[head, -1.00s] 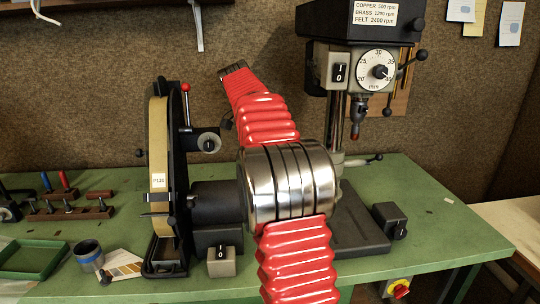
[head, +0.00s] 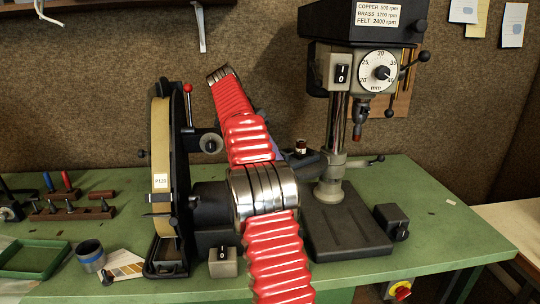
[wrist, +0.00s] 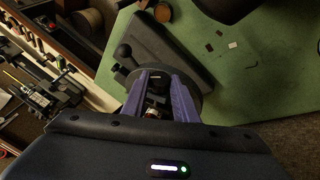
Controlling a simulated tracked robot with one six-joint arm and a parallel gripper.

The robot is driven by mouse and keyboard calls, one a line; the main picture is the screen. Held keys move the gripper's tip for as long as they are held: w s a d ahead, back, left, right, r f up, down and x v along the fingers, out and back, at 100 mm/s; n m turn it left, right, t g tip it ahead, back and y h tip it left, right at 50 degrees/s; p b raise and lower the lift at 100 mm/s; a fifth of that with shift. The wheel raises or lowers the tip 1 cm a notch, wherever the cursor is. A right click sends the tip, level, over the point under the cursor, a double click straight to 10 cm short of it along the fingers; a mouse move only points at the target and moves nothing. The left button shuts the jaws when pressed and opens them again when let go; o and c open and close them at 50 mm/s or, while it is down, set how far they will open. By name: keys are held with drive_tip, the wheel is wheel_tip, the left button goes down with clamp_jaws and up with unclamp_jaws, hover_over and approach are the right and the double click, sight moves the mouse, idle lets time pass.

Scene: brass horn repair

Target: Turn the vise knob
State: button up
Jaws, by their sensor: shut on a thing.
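My gripper (wrist: 156,80) shows in the wrist view as two purple fingers closed around a small dark part, which I take to be the vise knob (wrist: 155,88); its outline is hard to make out. In the head view only a bit of a purple finger (head: 277,150) shows behind my red arm. It is beside the dark vise area (head: 308,157) at the drill press table. A small red-and-white part (head: 300,146) stands up there. My arm hides most of the gripper and the knob in the head view.
The drill press (head: 360,60) stands at the back right, with a ball-ended lever (head: 375,159) near its table. A belt sander (head: 162,180) stands to the left. A black switch box (head: 391,220) sits on the right of the green bench (head: 455,235), where free room remains.

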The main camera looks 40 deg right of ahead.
drive_tip(key=shift+d+r, duration=0.1)
drive_tip(key=shift+r, duration=0.1)
drive_tip(key=o, duration=0.8)
drive_tip(key=shift+f, duration=0.1)
